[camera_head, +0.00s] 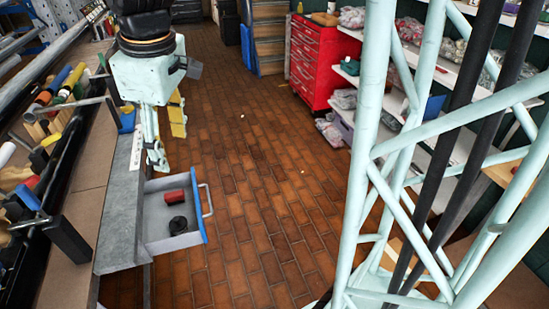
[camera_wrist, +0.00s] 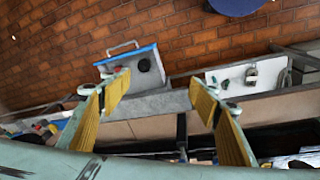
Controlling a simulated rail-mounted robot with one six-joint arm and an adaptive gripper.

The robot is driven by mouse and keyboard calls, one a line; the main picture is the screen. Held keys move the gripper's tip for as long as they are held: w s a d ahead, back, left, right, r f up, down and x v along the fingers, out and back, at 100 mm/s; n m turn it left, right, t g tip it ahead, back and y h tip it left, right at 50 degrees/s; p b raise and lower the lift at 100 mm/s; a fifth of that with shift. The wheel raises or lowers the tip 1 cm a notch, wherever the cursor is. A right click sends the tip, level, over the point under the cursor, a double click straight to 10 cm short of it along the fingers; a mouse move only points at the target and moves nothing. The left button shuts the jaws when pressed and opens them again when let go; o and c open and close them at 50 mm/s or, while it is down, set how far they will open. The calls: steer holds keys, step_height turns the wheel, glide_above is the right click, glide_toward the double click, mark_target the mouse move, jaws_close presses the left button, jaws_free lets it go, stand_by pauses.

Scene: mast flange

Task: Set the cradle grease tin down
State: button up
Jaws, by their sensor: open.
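My gripper (camera_head: 167,146) is open, its yellow-padded fingers wide apart, above the bench edge behind the pulled-out drawer. In the wrist view nothing sits between the fingers (camera_wrist: 160,95). No object is clearly recognisable as the cradle grease tin. The grey drawer (camera_head: 157,222) with a blue front edge holds a small dark round object (camera_head: 178,225) and a red block (camera_head: 174,196); I cannot tell whether either is the tin. In the wrist view the drawer (camera_wrist: 135,79) lies beyond the fingers, with the dark object (camera_wrist: 144,65) inside.
The bench (camera_head: 82,212) on the left carries tools and coloured cylinders. A pale lattice mast (camera_head: 353,190) stands at the right. A red tool cabinet (camera_head: 318,60) and loaded shelves line the back right. The brick floor (camera_head: 265,175) between is mostly clear. A pale tray (camera_wrist: 228,82) shows in the wrist view.

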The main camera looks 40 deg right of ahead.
steer(key=s+r+m, duration=0.4)
steer(key=s, duration=0.9)
steer(key=s+r+m+t, duration=0.1)
steer(key=s+r+m, duration=0.3)
steer(key=s, duration=0.9)
steer(key=shift+s+t, duration=0.3)
steer(key=shift+s, duration=0.1)
steer(key=shift+a, duration=0.1)
